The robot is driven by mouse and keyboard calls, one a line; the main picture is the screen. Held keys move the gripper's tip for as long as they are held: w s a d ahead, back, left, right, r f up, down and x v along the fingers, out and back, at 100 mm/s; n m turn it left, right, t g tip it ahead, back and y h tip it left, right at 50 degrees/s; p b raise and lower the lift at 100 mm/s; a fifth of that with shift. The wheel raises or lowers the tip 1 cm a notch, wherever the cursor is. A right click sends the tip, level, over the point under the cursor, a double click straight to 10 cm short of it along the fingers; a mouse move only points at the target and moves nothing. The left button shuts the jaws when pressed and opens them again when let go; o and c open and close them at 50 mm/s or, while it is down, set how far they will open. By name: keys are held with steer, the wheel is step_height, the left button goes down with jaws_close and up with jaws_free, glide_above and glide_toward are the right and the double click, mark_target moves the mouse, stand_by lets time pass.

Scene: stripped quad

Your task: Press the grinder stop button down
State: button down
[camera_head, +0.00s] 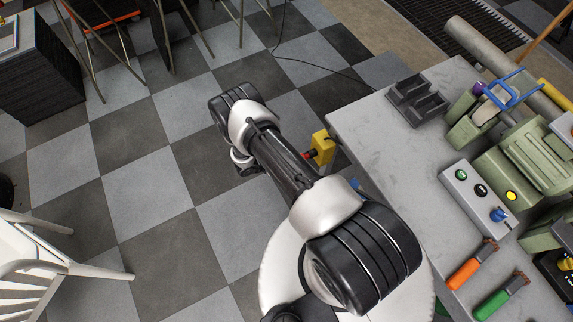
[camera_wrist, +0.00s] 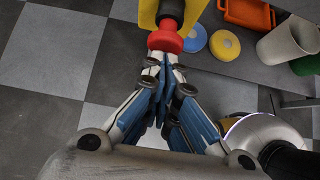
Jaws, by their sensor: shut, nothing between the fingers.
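The stop button is a red round head (camera_wrist: 165,42) on a dark stem, fixed to a yellow housing (camera_wrist: 148,12) at the top of the wrist view. In the head view the yellow housing (camera_head: 323,146) is at the bench's left edge, with the red button (camera_head: 309,154) facing left toward my arm. My gripper (camera_wrist: 167,64) is shut and empty, its fingertips just below the red head in the wrist view. I cannot tell whether they touch it. In the head view my arm hides the gripper.
The grey bench (camera_head: 375,130) holds a control box (camera_head: 475,200) with coloured buttons, green machines (camera_head: 525,160), a dark block (camera_head: 418,100) and two brushes (camera_head: 472,266). A white chair (camera_head: 45,262) stands at left.

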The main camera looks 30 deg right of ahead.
steer(key=shift+d, duration=0.1)
steer(key=shift+d+r+b, duration=0.1)
steer(key=shift+d+b, duration=0.2)
steer(key=shift+d, duration=0.7)
steer(key=a+r, duration=0.7)
steer(key=a, duration=0.4)
steer(key=shift+a+p, duration=0.35)
steer(key=shift+p, duration=0.1)
